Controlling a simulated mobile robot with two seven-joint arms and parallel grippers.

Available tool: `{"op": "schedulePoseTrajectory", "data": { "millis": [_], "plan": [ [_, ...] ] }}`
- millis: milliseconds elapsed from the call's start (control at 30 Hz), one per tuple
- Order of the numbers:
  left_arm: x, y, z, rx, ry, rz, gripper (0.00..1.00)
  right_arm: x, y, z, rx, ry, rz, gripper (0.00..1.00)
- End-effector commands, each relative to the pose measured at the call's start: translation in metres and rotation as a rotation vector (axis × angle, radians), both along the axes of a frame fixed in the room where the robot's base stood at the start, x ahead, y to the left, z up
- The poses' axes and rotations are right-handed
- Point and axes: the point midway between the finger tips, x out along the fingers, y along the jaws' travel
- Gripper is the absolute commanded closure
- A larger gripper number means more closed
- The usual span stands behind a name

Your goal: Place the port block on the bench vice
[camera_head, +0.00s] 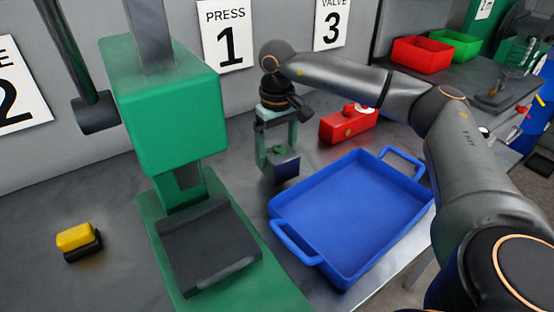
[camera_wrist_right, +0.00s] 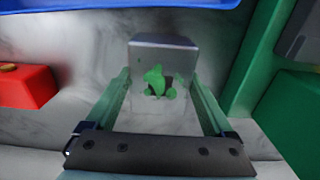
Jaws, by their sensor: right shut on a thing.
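My right gripper (camera_head: 277,150) has its pale green fingers pointing down over the bench, between the green press and the blue tray. It is shut on a grey block with small green parts, which I take for the port block (camera_head: 287,168). In the right wrist view the port block (camera_wrist_right: 165,53) sits between the two fingers, its green parts facing the camera. I cannot tell whether its underside touches the bench. I cannot make out a bench vice for certain. My left gripper is out of view.
The green press (camera_head: 165,110) stands left of my gripper, under the sign for press 1. A blue tray (camera_head: 345,210) lies empty to the right. A red box (camera_head: 345,126) stands behind. A yellow and black block (camera_head: 76,238) lies far left. Red (camera_head: 420,54) and green (camera_head: 455,44) bins stand back right.

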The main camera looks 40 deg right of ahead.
Motion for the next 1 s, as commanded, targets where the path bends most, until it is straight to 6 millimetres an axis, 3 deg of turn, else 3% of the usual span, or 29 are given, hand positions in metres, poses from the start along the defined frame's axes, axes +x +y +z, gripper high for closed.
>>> {"op": "schedulePoseTrajectory", "data": {
  "millis": [200,633,667,767,1000],
  "plan": [
    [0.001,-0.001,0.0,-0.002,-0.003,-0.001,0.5,0.0,0.001,-0.024,0.003,-0.003,0.0,1.0],
    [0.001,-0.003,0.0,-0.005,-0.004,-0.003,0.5,0.0,0.001,-0.03,0.003,-0.004,-0.001,1.0],
    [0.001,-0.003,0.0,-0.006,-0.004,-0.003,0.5,-0.001,0.001,-0.031,0.001,0.001,-0.001,0.09],
    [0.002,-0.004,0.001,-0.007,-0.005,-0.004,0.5,-0.001,0.001,-0.031,0.001,0.001,-0.001,0.0],
    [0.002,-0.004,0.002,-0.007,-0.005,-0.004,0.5,-0.001,0.001,-0.029,0.001,0.001,-0.001,0.0]
  ]
}}
